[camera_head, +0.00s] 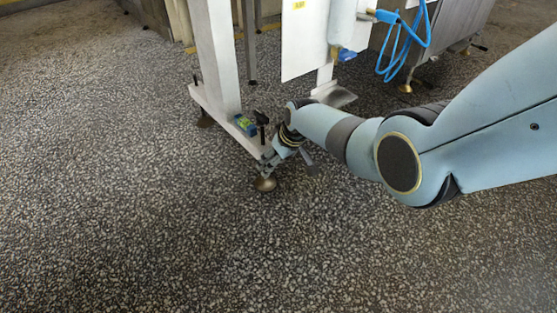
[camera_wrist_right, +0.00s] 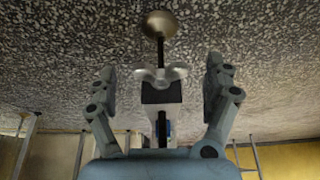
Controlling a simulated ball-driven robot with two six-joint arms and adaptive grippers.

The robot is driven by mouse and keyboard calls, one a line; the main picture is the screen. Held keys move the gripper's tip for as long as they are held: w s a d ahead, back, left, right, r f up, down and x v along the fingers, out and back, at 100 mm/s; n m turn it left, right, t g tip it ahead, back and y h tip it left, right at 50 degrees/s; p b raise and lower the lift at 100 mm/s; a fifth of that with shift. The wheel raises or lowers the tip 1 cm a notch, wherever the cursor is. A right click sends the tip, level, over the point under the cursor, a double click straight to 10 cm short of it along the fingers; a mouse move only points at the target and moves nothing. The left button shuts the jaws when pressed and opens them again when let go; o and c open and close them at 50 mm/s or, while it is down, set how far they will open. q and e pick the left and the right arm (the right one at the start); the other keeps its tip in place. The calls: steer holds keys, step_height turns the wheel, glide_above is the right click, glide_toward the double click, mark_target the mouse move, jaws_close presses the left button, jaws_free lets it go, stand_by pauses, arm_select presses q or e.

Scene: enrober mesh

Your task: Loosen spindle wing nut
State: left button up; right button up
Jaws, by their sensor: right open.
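The silver wing nut (camera_wrist_right: 160,74) sits on the dark spindle (camera_wrist_right: 161,52) in the right wrist view, against the dark end of the machine's foot beam (camera_wrist_right: 160,122). The spindle ends in a round bronze-coloured foot (camera_wrist_right: 159,24), also visible in the head view (camera_head: 265,184). My right gripper (camera_wrist_right: 163,72) is open, one finger on each side of the wing nut, with a visible gap on both sides. In the head view my right gripper (camera_head: 272,160) is at the beam's end, just above the foot; the wing nut is hard to make out there. My left gripper is not in view.
A white machine leg (camera_head: 216,55) rises from the beam. A green and blue item (camera_head: 244,125) lies on the beam beside a black upright knob (camera_head: 261,121). A white panel (camera_head: 304,40) and blue hoses (camera_head: 400,45) are behind. The speckled floor (camera_head: 130,200) in front is clear.

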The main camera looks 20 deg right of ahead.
steer(key=shift+c, duration=0.3)
steer(key=c, duration=1.1)
steer(key=shift+c, duration=0.2)
